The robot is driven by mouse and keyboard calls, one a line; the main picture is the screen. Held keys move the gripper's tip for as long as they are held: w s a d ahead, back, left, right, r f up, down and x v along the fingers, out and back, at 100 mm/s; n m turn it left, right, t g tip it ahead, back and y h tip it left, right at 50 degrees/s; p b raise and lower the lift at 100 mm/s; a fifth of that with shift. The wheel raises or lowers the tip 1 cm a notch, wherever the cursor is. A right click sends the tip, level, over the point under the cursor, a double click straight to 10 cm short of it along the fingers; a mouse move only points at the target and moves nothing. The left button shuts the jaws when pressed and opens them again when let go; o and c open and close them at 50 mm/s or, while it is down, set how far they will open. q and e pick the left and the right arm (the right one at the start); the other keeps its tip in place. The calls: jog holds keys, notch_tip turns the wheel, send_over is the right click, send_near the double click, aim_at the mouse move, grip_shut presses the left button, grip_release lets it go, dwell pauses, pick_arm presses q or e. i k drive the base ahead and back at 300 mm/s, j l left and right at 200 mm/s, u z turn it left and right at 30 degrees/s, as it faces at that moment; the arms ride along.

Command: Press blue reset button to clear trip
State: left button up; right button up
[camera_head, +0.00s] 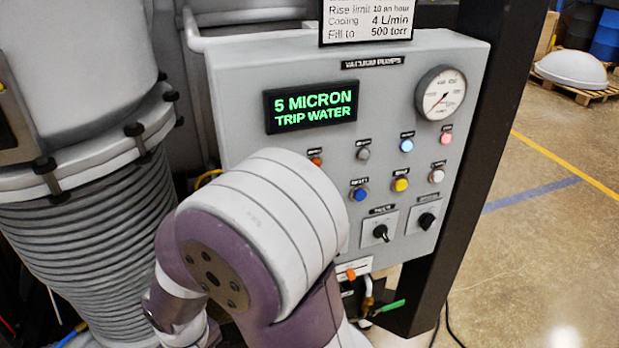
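The blue reset button (359,194) is on the grey control panel (240,75), left of a yellow button (400,185). It is in clear view and nothing touches it in this picture. The green display (312,107) reads "5 MICRON TRIP WATER". A large white and purple link of my own arm fills the lower middle and covers the panel's lower left. Neither gripper shows.
Several other buttons and lamps surround the blue one, with two black rotary switches (380,232) (427,221) below. A pressure gauge (440,92) is at upper right. A ribbed furnace column (85,250) stands left, a dark post (470,180) right. Open floor lies beyond.

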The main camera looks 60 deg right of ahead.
aim_at(361, 195)
jog(key=k+j+z, duration=0.1)
jog(key=z, duration=2.1)
jog(key=l, duration=0.1)
